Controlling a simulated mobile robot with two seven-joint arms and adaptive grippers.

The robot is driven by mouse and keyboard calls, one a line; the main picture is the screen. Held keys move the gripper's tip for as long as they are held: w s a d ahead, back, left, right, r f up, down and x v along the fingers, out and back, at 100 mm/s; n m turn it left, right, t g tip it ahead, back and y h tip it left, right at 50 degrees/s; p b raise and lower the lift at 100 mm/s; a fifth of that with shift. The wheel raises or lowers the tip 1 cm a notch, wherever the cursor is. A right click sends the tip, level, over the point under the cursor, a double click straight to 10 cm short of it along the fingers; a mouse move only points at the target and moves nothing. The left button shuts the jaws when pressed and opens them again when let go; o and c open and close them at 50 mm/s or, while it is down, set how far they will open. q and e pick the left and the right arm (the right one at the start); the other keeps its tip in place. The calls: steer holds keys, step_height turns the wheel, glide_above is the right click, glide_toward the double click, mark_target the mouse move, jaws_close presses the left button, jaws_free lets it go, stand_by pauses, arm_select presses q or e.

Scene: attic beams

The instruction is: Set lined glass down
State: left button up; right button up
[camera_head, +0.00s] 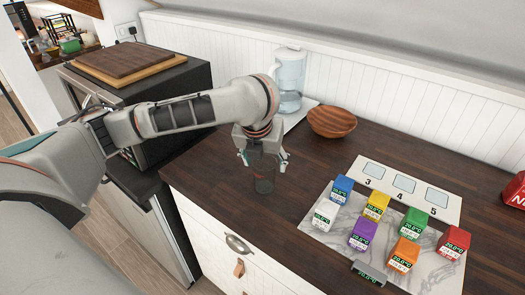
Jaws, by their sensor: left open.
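The lined glass (263,172) is a clear, greyish tumbler standing upright on the dark wood counter, near its front left corner. My left gripper (263,160) points down over it with its fingers apart, one on each side of the glass. The gripper body hides the glass's upper rim. I cannot tell whether the fingers touch the glass. My right gripper is not in this view.
A marble board (330,237) holds several coloured cubes with small displays. Behind it lies a white card (404,193) numbered 3 to 5. A wooden bowl (332,121) and a clear pitcher (289,80) stand at the back. The counter between glass and board is clear.

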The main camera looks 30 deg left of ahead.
arm_select(q)
steer(key=v, duration=0.6)
steer(key=shift+s+r, duration=0.2)
steer(key=shift+r, duration=0.15)
